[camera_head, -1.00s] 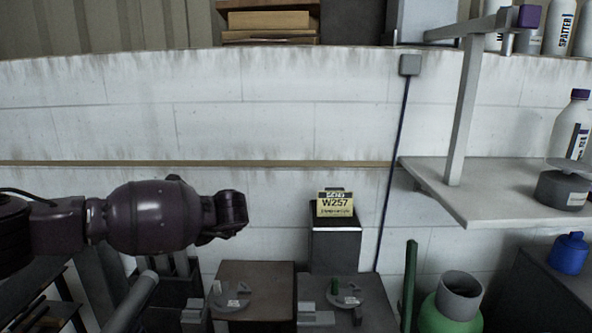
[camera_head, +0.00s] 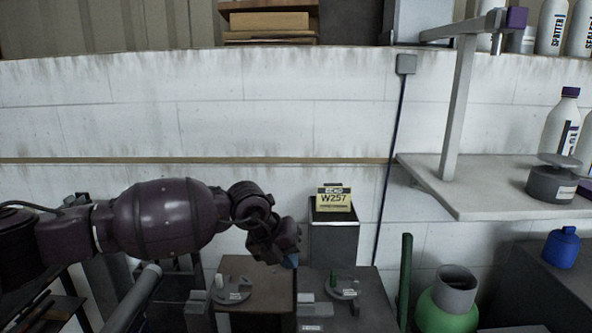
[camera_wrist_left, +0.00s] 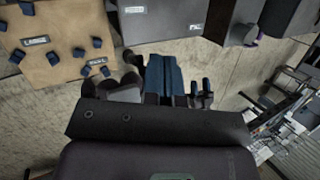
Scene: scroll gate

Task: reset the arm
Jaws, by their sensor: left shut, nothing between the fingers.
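My left arm comes in from the left in the head view, and its left gripper (camera_head: 291,259) points down and to the right, above the brown-topped stand. In the left wrist view the two blue fingers of the left gripper (camera_wrist_left: 164,75) lie together, shut, with nothing between them. The gripper is apart from the things around it. My right gripper is in neither view.
A yellow W257 sign (camera_head: 334,199) stands on a dark box (camera_head: 334,243). Brown (camera_head: 262,287) and grey (camera_head: 368,282) stands carry small fixtures. A green bottle (camera_head: 447,307) and a wall shelf (camera_head: 470,193) are at the right. The wrist view shows a brown board (camera_wrist_left: 40,72) with blue pieces.

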